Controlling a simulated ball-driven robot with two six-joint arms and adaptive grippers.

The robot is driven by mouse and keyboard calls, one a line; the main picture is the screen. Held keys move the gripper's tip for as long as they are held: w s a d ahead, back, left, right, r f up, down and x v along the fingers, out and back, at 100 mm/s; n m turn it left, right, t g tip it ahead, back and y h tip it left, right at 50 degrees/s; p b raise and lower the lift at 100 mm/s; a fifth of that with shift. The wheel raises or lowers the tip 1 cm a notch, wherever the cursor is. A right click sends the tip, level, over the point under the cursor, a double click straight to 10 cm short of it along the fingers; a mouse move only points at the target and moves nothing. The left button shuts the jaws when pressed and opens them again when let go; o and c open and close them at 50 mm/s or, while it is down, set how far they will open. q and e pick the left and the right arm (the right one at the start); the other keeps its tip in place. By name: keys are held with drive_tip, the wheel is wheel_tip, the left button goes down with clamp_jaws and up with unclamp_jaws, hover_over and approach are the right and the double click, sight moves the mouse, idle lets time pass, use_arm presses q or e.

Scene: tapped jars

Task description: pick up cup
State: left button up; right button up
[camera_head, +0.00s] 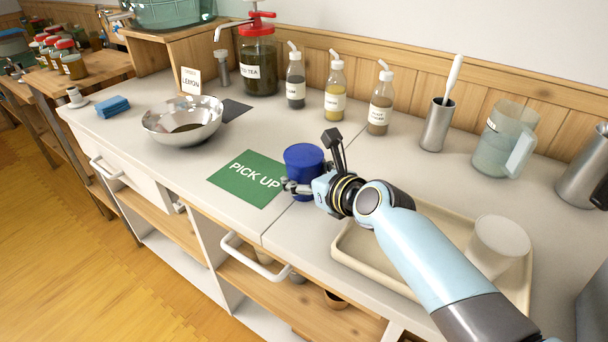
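A blue cup (303,160) stands upright on the counter at the right edge of the green "PICK UP" mat (238,184). My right gripper (309,162) is at the cup's right side with its fingers spread wide. One finger lies low across the cup's near side, and the dark one sticks up at its right rear. The gripper looks open; whether either finger touches the cup cannot be told. The cup's lower right part is hidden behind the gripper. A white cup (498,240) is on the beige tray (351,257) at the right. My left gripper is not in view.
A metal bowl (184,118) and a blue sponge (113,107) are at the left. Several labelled bottles, a metal tumbler (437,125) and a clear pitcher (502,140) stand along the back. A red-lidded tap jar (258,65) is behind.

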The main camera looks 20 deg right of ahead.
sight(298, 155)
drive_tip(key=shift+r+p, duration=0.3)
drive_tip(key=shift+r, duration=0.25)
drive_tip(key=r, duration=0.1)
drive_tip(key=r+p, duration=0.1)
drive_tip(key=r, duration=0.1)
drive_tip(key=shift+s+d+r, duration=0.2)
drive_tip(key=shift+d+r, duration=0.1)
drive_tip(key=shift+d, duration=0.05)
drive_tip(key=s+d+r+p, duration=0.2)
drive_tip(key=s+d+r, duration=0.4)
drive_tip(key=d, duration=0.2)
drive_tip(key=shift+s+d+r, duration=0.15)
drive_tip(key=shift+s+d, duration=0.1)
drive_tip(key=shift+s, duration=0.15)
idle(0.4)
